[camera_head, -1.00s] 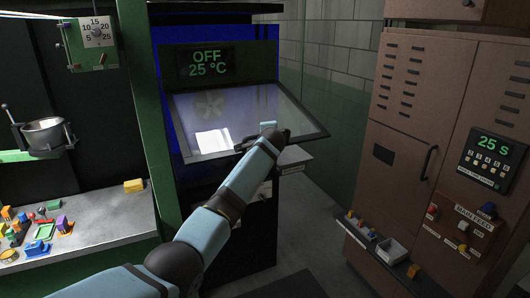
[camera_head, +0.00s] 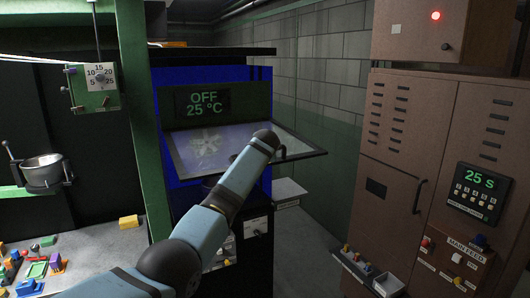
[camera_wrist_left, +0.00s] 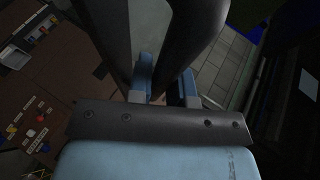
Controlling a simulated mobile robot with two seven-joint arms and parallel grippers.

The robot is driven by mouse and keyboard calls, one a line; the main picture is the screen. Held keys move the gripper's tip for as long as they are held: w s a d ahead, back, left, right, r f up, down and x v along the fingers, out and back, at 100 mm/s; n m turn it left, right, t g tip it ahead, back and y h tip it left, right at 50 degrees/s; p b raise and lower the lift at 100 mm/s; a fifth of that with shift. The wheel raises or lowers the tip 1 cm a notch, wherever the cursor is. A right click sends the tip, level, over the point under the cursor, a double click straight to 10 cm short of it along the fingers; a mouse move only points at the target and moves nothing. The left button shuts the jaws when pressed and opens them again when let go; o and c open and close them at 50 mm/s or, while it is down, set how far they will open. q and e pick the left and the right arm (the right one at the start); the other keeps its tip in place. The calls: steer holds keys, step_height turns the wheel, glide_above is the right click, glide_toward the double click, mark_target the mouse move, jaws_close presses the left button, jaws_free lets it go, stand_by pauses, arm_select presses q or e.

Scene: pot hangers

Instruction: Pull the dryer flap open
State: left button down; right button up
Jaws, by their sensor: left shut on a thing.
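The dryer flap (camera_head: 240,142) is a dark-framed glass panel under the dryer display (camera_head: 204,102), which reads OFF and 25 °C. The flap stands out from the blue dryer body, its front edge slightly lower than its back edge. My left arm crosses in front of it, hiding part of the glass and most of the handle in the head view. In the left wrist view, my left gripper (camera_wrist_left: 166,86) has its blue fingers shut on the dark flap handle (camera_wrist_left: 196,32). My right gripper is not in view.
A brown cabinet (camera_head: 398,160) with a 25 s display stands to the right, with small bins (camera_head: 388,284) at its foot. A grey worktop (camera_head: 95,245) with coloured items is at left. A green post (camera_head: 140,120) stands beside the dryer. Floor shows between dryer and cabinet.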

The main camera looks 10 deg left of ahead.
arm_select(q)
steer(key=shift+r, duration=0.15)
steer(key=c, duration=1.2)
jaws_free()
steer(key=shift+a, duration=0.1)
steer(key=shift+o, duration=0.7)
steer(key=shift+s, duration=0.15)
steer(key=shift+s, duration=0.25)
steer(key=b+v, duration=0.3)
steer(key=v, duration=1)
steer(key=shift+b, duration=0.4)
